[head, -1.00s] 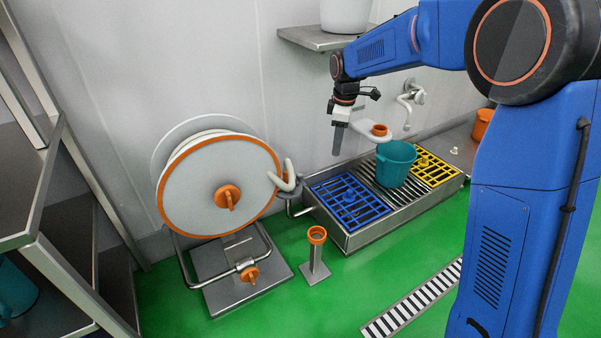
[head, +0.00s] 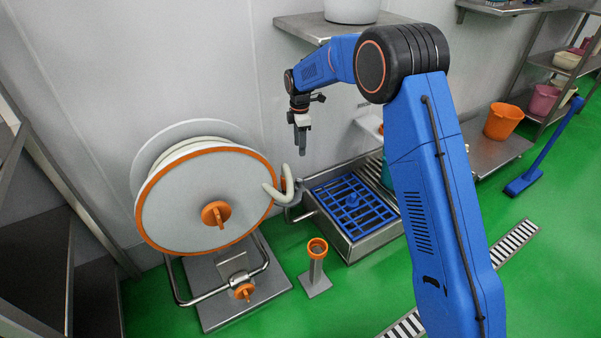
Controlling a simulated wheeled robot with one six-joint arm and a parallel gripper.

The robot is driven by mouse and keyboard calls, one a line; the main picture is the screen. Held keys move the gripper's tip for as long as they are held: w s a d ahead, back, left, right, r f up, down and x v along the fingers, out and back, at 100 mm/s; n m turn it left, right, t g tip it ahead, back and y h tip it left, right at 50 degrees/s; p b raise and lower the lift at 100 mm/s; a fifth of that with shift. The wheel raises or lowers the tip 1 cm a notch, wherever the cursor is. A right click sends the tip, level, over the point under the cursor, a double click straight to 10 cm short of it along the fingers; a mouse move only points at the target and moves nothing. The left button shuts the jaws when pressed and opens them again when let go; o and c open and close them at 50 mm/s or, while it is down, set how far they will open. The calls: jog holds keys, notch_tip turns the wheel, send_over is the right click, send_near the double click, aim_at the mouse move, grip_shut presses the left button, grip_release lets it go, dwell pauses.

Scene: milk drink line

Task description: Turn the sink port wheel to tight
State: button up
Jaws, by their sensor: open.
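My gripper (head: 302,150) points down in front of the wall, above the left end of the sink and close above the hose end. It is open and empty, touching nothing that I can see. The steel sink (head: 372,243) stands low against the wall with a blue grate (head: 335,222) on its left part. A small blue knob (head: 352,200) stands up from that grate. Behind my arm, a pale wall fitting (head: 368,121) shows only in part. I cannot tell which part is the sink port wheel; my arm hides much of the sink.
A large hose reel (head: 180,205) with orange knobs stands left of the gripper. An orange-topped post (head: 316,265) stands on the green floor. A steel shelf (head: 300,27) is above. An orange bucket (head: 503,122) and a blue floor tool (head: 540,160) are right.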

aim_at(300, 179)
notch_tip(300, 179, down, 17)
jog(key=shift+f, duration=0.1)
dwell(0.6)
jog(key=c, duration=1)
